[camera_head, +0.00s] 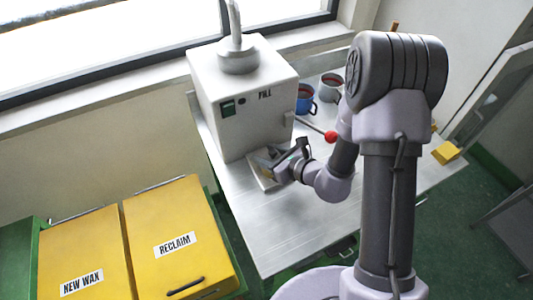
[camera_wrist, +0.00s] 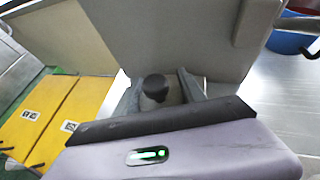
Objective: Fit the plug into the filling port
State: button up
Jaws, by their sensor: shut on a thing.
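My gripper (camera_head: 275,160) is low at the front of the white machine (camera_head: 243,100) marked FILL, above the metal table. In the wrist view my gripper (camera_wrist: 163,88) is shut on a dark round-topped piece that looks like the plug (camera_wrist: 155,84). The plug stands between the two fingers, and its lower part is hard to make out. In the head view the plug is too small and covered to tell. A pale plate (camera_head: 260,184) lies under the gripper at the machine's foot. I cannot make out the filling port; a round collar with a pipe (camera_head: 238,58) is on the machine's top.
A lever with a red ball (camera_head: 331,136) sticks out at the machine's right side. A blue mug (camera_head: 305,98) and a grey mug (camera_head: 330,88) stand behind it. Yellow bins marked NEW WAX (camera_head: 80,245) and RECLAIM (camera_head: 195,270) are at left. The table's front (camera_head: 275,235) is clear.

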jog(key=shift+f, duration=0.3)
jog(key=o, duration=1.4)
jog(key=shift+o, duration=0.2)
jog(key=p+v, duration=0.9)
jog(key=v, duration=0.8)
jog(key=shift+s+d+r, duration=0.1)
jog(key=shift+d, duration=0.05)
